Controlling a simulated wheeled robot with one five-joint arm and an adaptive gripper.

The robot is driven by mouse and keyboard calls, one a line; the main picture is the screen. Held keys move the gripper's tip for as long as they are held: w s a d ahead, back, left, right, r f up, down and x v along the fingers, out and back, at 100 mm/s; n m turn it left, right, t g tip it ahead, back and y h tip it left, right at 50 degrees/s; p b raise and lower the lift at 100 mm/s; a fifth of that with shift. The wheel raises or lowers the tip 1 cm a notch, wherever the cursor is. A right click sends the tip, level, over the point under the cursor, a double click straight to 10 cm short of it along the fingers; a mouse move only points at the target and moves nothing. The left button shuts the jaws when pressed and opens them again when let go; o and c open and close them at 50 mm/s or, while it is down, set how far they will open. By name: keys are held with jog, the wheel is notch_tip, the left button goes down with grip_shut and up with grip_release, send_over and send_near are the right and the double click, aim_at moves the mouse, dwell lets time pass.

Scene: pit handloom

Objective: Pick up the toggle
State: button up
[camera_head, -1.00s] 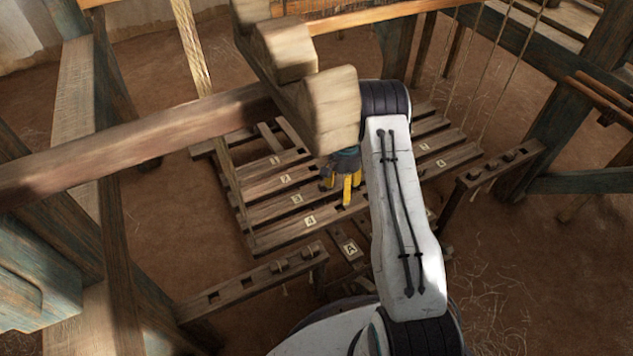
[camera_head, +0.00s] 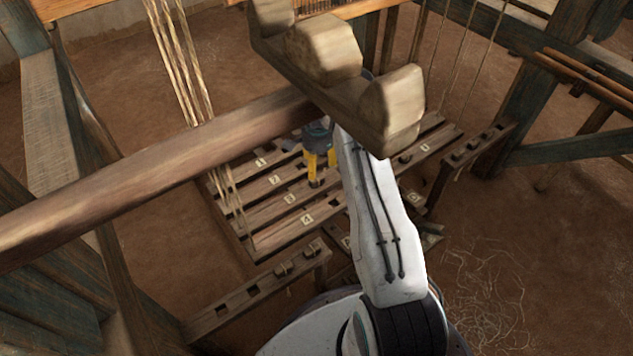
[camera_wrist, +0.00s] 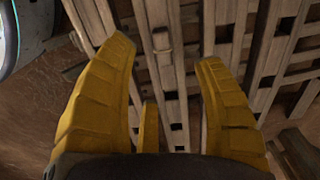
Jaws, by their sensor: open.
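A small pale wooden piece that looks like the toggle (camera_wrist: 163,50) lies across a slotted slat in the wrist view, between my fingertips and apart from both. My gripper (camera_head: 315,182) has yellow fingers and points down over the numbered slats in the head view. Its fingers are spread wide and empty in the wrist view (camera_wrist: 164,54). In the head view the fingertips are near the slat marked 3, and I cannot make out the toggle under them.
Numbered slotted slats (camera_head: 258,224) lie below. A slotted rail with small wooden pieces (camera_head: 240,306) stands front left, another (camera_head: 478,150) at right. A thick beam (camera_head: 160,175) and a notched block (camera_head: 345,85) hang over the slats. Cords (camera_head: 180,65) hang at left.

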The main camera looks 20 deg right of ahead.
aim_at(318, 180)
jog(key=shift+f+m, duration=0.1)
jog(key=shift+m, duration=0.4)
jog(key=shift+f, duration=0.25)
jog(key=shift+s+f+b, duration=0.15)
jog(key=shift+f+b, duration=1.8)
jog(key=shift+f, duration=1.4)
jog(key=c, duration=1.1)
